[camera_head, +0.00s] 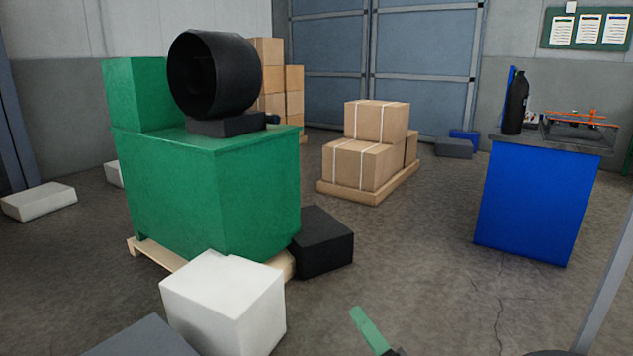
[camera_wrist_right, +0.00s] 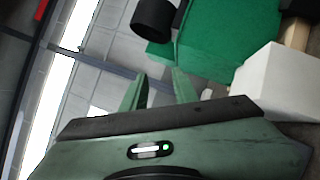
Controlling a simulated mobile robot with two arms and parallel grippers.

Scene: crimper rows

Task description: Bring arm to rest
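My right gripper (camera_head: 368,328) shows at the bottom of the head view as a green finger pointing up and left, with the rest cut off by the lower edge. In the right wrist view my right gripper (camera_wrist_right: 159,75) has two green fingers standing apart with nothing between them, so it is open and empty. It touches nothing that I can see. My left gripper is in neither view.
A green machine (camera_head: 225,190) with a black drum (camera_head: 235,75) stands on a pallet at left. A white box (camera_head: 225,305) and a black box (camera_head: 322,245) sit beside it. A blue workbench (camera_head: 530,205) stands right. Open floor (camera_head: 410,250) lies between.

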